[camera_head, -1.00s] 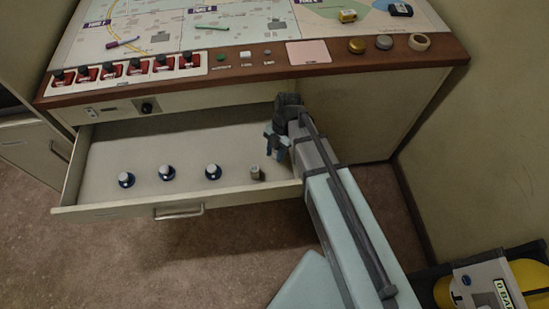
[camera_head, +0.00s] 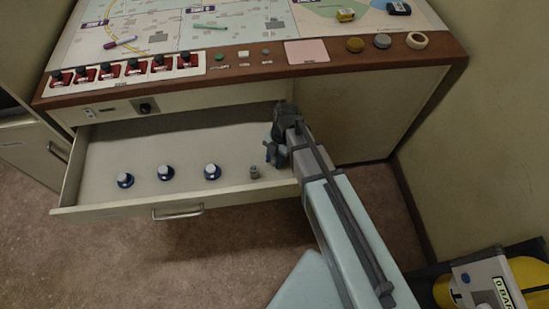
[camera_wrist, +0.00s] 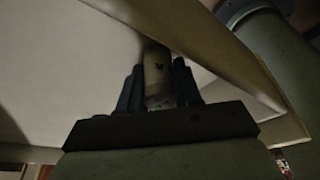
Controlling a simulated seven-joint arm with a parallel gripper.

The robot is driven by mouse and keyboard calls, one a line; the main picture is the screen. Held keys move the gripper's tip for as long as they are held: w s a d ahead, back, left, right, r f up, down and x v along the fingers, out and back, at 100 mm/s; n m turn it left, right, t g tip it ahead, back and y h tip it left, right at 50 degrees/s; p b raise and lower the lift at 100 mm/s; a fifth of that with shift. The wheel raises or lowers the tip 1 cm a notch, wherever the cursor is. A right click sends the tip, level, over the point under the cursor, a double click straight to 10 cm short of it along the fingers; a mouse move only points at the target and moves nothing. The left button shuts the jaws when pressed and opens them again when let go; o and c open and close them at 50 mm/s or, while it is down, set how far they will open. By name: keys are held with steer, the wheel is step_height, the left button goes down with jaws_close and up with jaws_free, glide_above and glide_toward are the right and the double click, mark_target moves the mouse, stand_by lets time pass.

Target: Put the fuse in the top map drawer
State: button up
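Several blue-based knobs with pale tops, such as this one (camera_head: 212,171), stand in a row left of the fuse. The console edge (camera_head: 240,62) overhangs the drawer's back. The drawer floor behind the knobs is clear. A yellow object (camera_head: 530,278) is at lower right.

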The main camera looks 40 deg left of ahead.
steer(key=o, duration=0.4)
steer(key=v, duration=1.2)
steer(key=shift+r, duration=0.15)
